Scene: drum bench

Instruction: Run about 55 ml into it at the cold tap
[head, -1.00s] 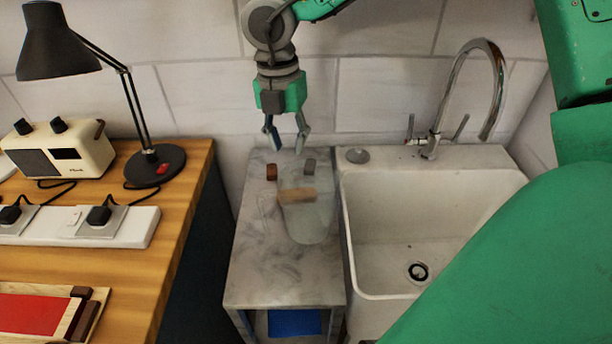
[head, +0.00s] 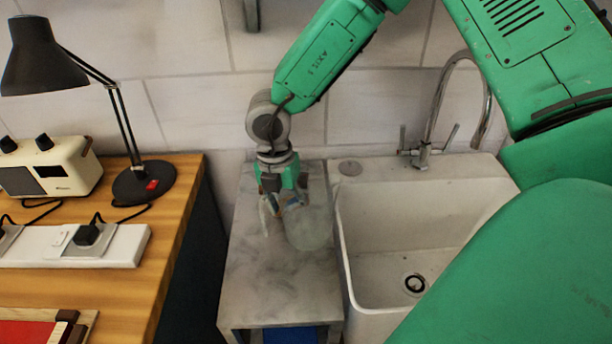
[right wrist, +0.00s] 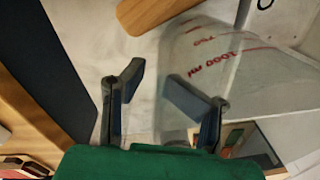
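A clear beaker (head: 312,230) stands on the grey marbled stand left of the sink. In the right wrist view the beaker (right wrist: 215,70) carries red marks, among them "1000 ml". My right gripper (head: 274,207) is low at the beaker's left side. In the right wrist view its two fingers (right wrist: 155,80) are apart; the right finger overlaps the beaker's left edge. I cannot tell whether that finger is inside or outside the wall. The chrome tap (head: 424,150) has a curved spout and two levers at the back of the white sink (head: 385,230). My left gripper is not in view.
The marbled stand (head: 265,290) is clear at its front. A wooden bench (head: 175,215) to the left holds a black lamp (head: 145,182), a cream radio (head: 55,170) and a socket strip (head: 125,247). A brown block (right wrist: 145,12) shows in the right wrist view.

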